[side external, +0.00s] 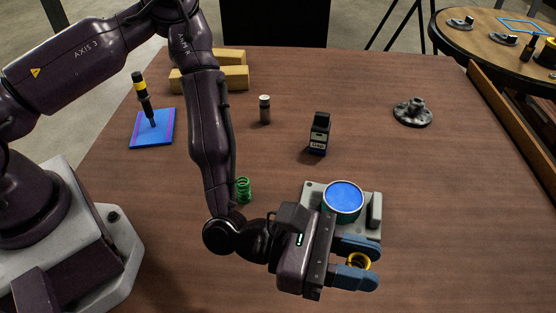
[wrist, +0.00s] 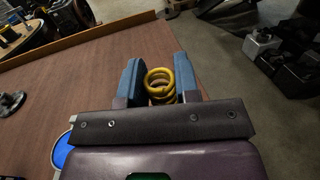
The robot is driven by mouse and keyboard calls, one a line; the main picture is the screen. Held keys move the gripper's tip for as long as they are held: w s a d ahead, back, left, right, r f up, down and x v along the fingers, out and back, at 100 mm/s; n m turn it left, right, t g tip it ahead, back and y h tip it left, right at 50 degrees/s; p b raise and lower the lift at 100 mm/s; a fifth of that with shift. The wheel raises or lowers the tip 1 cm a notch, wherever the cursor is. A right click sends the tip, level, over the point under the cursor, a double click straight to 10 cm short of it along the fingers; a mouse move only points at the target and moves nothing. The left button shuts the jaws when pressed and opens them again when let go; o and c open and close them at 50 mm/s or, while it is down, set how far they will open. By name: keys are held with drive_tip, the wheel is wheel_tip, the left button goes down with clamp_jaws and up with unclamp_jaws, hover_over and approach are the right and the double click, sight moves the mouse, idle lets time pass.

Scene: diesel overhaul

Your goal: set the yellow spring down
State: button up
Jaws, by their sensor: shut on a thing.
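The yellow spring (side external: 359,263) is a small coil between the blue fingers of my gripper (side external: 357,262). In the wrist view the yellow spring (wrist: 160,84) sits between the two blue fingertips of my gripper (wrist: 160,82), with its lower part hidden by the gripper body. My gripper is shut on it, near the front of the brown table (side external: 440,220). The height of the spring above the table is hard to tell.
A grey fixture (side external: 375,207) with a blue-topped round part (side external: 343,198) stands just behind my gripper. A green spring (side external: 243,190) stands to its left. A black box (side external: 319,133) and a dark flanged part (side external: 412,112) stand farther back. The table's right side is clear.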

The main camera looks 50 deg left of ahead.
drive_tip(key=w+a+f+n+t+y, duration=0.1)
drive_tip(key=w+a+n+t+y, duration=0.1)
drive_tip(key=w+a, duration=0.4)
drive_tip(key=w+a+f+n+t+y, duration=0.1)
drive_tip(key=w+a+n+t+y, duration=0.15)
drive_tip(key=a, duration=0.65)
drive_tip(key=w+a+f+n+t+y, duration=0.1)
drive_tip(key=w+a+y, duration=0.1)
drive_tip(key=w+a, duration=0.4)
drive_tip(key=s+a+f+n+t+y, duration=0.1)
drive_tip(key=s+a+y, duration=0.1)
drive_tip(key=a, duration=1.1)
drive_tip(key=s+a+f+n+t+y, duration=0.1)
drive_tip(key=s+a+n+y, duration=0.1)
drive_tip(key=a, duration=1.1)
wheel_tip(320, 180, down, 8)
drive_tip(key=shift+s+r, duration=0.1)
drive_tip(key=shift+s, duration=0.05)
drive_tip(key=o, duration=0.5)
drive_tip(key=shift+a, duration=0.1)
drive_tip(key=o, duration=0.4)
